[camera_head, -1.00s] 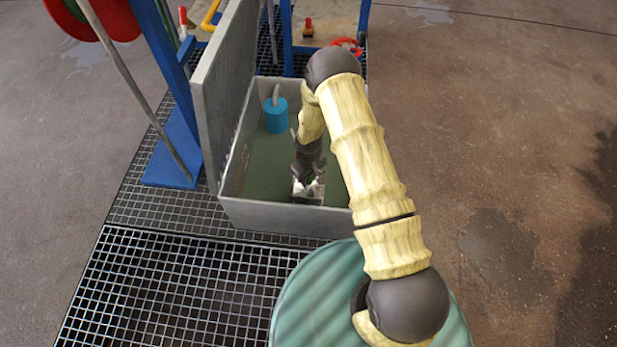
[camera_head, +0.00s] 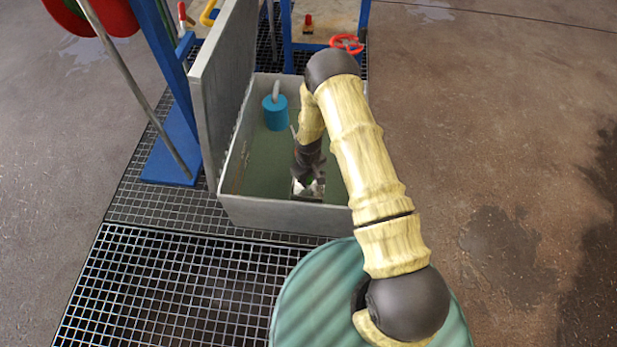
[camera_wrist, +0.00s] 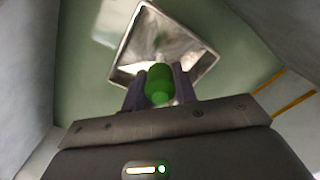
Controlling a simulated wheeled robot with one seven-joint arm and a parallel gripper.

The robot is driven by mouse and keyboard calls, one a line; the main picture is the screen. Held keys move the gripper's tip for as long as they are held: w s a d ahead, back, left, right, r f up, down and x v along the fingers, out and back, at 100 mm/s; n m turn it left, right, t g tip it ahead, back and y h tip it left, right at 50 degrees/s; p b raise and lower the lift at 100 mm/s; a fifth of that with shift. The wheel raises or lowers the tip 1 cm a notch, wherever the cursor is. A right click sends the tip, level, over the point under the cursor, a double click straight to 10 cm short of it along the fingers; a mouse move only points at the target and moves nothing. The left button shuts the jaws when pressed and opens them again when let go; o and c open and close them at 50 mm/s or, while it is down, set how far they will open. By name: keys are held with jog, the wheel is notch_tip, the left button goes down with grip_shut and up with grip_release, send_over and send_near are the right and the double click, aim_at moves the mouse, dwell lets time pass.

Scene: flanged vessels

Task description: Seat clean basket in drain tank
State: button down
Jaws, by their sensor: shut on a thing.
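The drain tank (camera_head: 285,214) is a grey open box with a green floor, its lid (camera_head: 215,95) standing upright on the left side. My gripper (camera_head: 307,172) reaches down inside the tank near its front wall. In the wrist view my gripper (camera_wrist: 159,88) is shut on a green grip (camera_wrist: 159,84). The basket (camera_wrist: 165,45), a square shiny metal piece, shows beyond the grip, low over the green floor. The basket also shows in the head view (camera_head: 306,189), partly hidden by my gripper. Whether it touches the floor I cannot tell.
A blue cylinder with a grey pipe (camera_head: 275,112) stands in the tank's back left. A green ribbed round drum top (camera_head: 318,300) lies in front, under my arm. Blue frame posts (camera_head: 170,90) and a red valve wheel (camera_head: 347,44) stand behind. Grating (camera_head: 160,290) is clear at left.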

jog(key=shift+f+b, duration=0.65)
jog(key=shift+f, duration=0.55)
jog(key=c, duration=1)
grip_release()
jog(key=shift+c, duration=0.2)
notch_tip(320, 180, up, 17)
jog(key=p, duration=0.8)
jog(key=shift+r, duration=0.2)
jog(key=s+d+r+m+t+p, duration=0.1)
jog(key=s+d+r+m, duration=0.15)
jog(key=r, duration=0.75)
jog(key=s+d+r+m+p, duration=0.1)
jog(key=s+d+r+p, duration=0.15)
jog(key=r, duration=0.75)
jog(key=s+d+r+m+t+p, duration=0.1)
jog(key=s+d+r+m+p, duration=0.15)
jog(key=s+r, duration=0.45)
jog(key=s+d+r+m+t+p, duration=0.1)
jog(key=s+d+r, duration=0.3)
jog(key=r, duration=0.5)
jog(key=w+p+v, duration=0.2)
jog(key=p+v, duration=1)
jog(key=w+r+p+v, duration=0.1)
jog(key=w+p+v, duration=0.2)
jog(key=p+v, duration=0.8)
jog(key=w+a+r+p+v, duration=0.1)
jog(key=w+p+v, duration=0.2)
jog(key=p+v, duration=0.9)
jog(key=shift+r+p, duration=0.35)
jog(key=shift+p, duration=0.35)
